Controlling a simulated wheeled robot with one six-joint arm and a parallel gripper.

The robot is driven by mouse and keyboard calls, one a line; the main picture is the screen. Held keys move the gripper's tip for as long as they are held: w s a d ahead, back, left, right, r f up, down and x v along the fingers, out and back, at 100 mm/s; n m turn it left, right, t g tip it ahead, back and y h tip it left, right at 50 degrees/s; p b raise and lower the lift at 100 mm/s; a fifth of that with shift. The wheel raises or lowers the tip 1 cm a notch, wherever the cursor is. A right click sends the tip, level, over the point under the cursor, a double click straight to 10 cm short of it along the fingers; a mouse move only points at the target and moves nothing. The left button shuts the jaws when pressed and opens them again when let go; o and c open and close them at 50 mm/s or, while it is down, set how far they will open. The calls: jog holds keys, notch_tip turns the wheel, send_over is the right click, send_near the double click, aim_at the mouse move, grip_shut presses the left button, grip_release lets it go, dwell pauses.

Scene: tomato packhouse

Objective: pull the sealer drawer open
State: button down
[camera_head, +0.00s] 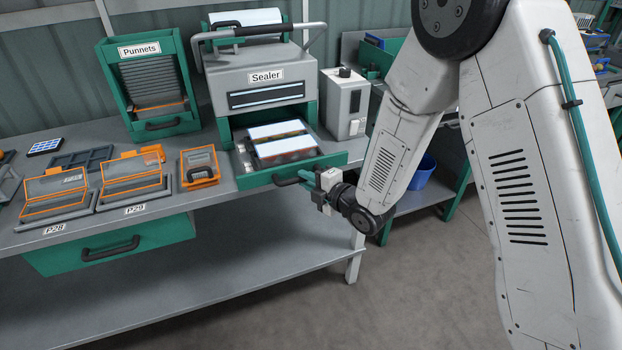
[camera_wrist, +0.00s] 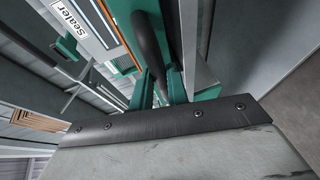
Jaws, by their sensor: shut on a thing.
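The sealer (camera_head: 262,82) is a grey and green machine on the bench with a "Sealer" label. Its drawer (camera_head: 330,160) stands out of the front, with a green front panel and white-topped trays visible inside. My gripper (camera_head: 307,179) is at the drawer front and shut on the dark drawer handle (camera_head: 286,182). In the wrist view, the green fingers of my gripper (camera_wrist: 160,82) are on either side of the dark curved handle (camera_wrist: 148,42). The exact finger contact is partly hidden.
Orange-framed punnets (camera_head: 135,178) and a small orange box (camera_head: 199,168) stand left of the drawer. A punnet dispenser (camera_head: 150,85) is behind them. A grey device (camera_head: 344,103) stands right of the sealer. Open floor lies in front of the bench.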

jog(key=shift+s+a, duration=0.2)
jog(key=shift+a, duration=0.1)
jog(key=c, duration=1.4)
grip_release()
jog(key=shift+s+a, duration=0.1)
jog(key=shift+a, duration=0.25)
jog(key=shift+o, duration=0.2)
jog(key=shift+d, duration=0.2)
jog(key=shift+s+d, duration=0.2)
jog(key=shift+d, duration=0.25)
jog(key=v, duration=0.6)
jog(key=shift+s+d+r, duration=0.2)
jog(key=shift+s, duration=0.15)
